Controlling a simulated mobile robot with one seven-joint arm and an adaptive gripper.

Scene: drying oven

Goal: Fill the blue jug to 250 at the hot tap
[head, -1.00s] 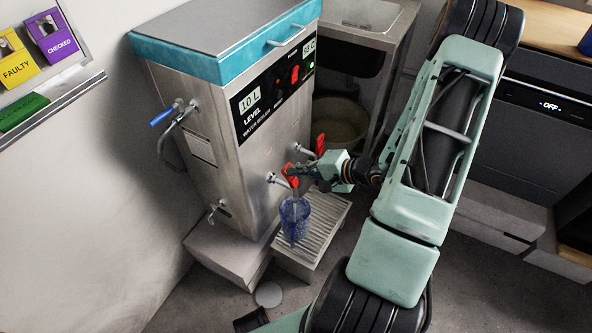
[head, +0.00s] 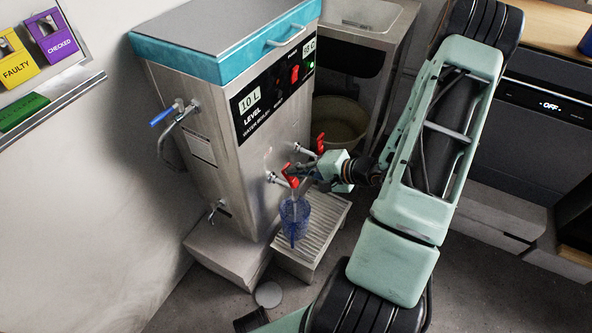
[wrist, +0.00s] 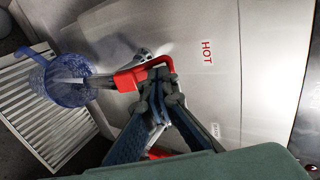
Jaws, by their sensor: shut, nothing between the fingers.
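The blue, see-through jug (head: 294,222) stands on the slatted drip tray (head: 322,232) under the nearer tap of the steel water boiler. It also shows in the wrist view (wrist: 66,84), below the spout. The hot tap's red lever (wrist: 138,76) is beside the label HOT (wrist: 206,51). A pale streak like running water (wrist: 70,80) leads from the spout into the jug. The jug's markings and level cannot be read. My gripper (wrist: 159,82) is shut and empty, its fingertips right at the red lever; whether they touch it I cannot tell.
The boiler (head: 215,135) has a second red-handled tap (head: 320,143) just beyond my gripper, and a blue-handled valve (head: 162,117) on its left side. A bucket (head: 340,122) stands under the sink behind. A round disc (head: 268,295) lies on the floor.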

